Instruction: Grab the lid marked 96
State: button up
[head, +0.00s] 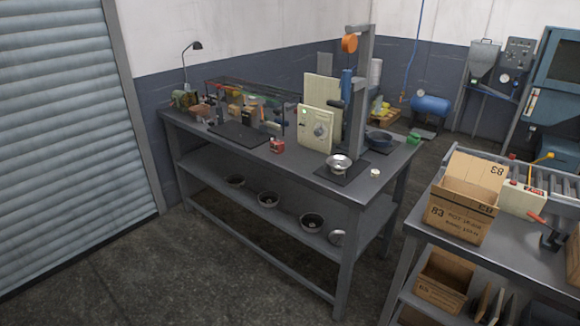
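No marking 96 can be read on anything in this view. A round grey metal disc (337,237), possibly a lid, stands tilted at the right end of the workbench's lower shelf. Three round dark-rimmed pans or bowls sit in a row on that shelf: one at the left (235,181), one in the middle (268,199) and one at the right (312,223). A shiny metal pan (340,163) sits on a dark mat on the bench top, under a grey upright frame. My gripper is not in view.
The long grey workbench (300,172) carries a beige control box (315,130), a small red box (277,146) and a small pale round item (375,172). A second table at right holds a cardboard box marked 83 (459,217). Open floor (200,265) lies before the bench.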

aim_at(346, 162)
jog(key=u, duration=0.05)
jog(key=k, duration=0.25)
jog(key=u, duration=1.35)
jog(key=k, duration=0.65)
jog(key=z, duration=0.4)
jog(key=i, duration=1.7)
jog(key=u, duration=0.35)
